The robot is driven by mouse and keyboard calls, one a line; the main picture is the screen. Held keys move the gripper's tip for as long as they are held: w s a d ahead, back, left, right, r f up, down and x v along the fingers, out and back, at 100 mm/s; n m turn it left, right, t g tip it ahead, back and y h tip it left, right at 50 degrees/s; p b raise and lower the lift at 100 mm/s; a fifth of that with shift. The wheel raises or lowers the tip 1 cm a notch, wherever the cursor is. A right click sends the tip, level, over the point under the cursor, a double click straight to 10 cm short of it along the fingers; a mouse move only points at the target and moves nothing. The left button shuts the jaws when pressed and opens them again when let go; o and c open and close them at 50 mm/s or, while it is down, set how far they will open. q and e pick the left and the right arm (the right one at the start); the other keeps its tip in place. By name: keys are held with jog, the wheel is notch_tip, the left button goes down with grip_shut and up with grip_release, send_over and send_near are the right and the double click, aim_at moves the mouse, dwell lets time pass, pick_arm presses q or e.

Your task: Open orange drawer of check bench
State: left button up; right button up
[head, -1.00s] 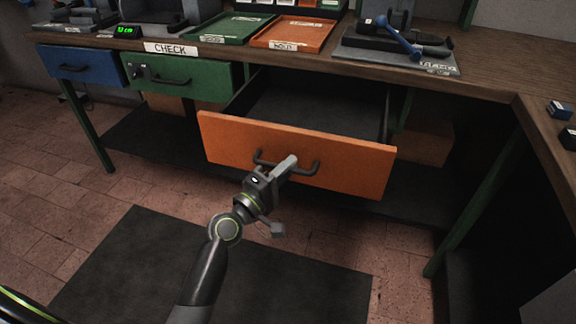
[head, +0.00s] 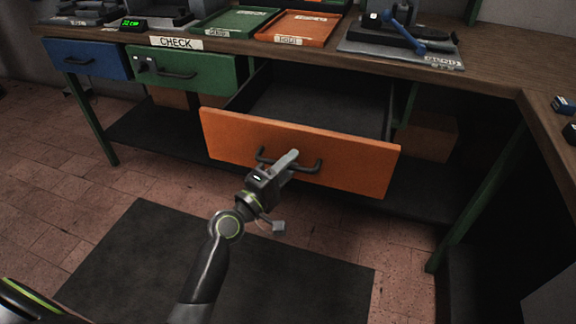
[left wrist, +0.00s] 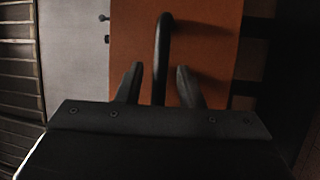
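The orange drawer (head: 345,166) of the check bench is pulled well out, its dark inside (head: 315,108) showing empty. Its dark bar handle (head: 311,167) is on the front panel. My left gripper (head: 290,161) is at the handle's middle. In the left wrist view, the handle bar (left wrist: 162,50) runs between the two fingers (left wrist: 159,88), with a visible gap on each side. The fingers are open around the bar and do not appear to clamp it. The orange front (left wrist: 210,45) fills the middle behind them. My right gripper is not in view.
A shut green drawer (head: 215,76) and a shut blue drawer (head: 100,58) are to the left. Trays and fixtures stand on the bench top (head: 490,80). A green leg (head: 475,205) stands at the right. A dark mat (head: 320,280) covers the floor in front.

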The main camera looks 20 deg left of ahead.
pick_arm(q)
jog(key=shift+s, duration=0.1)
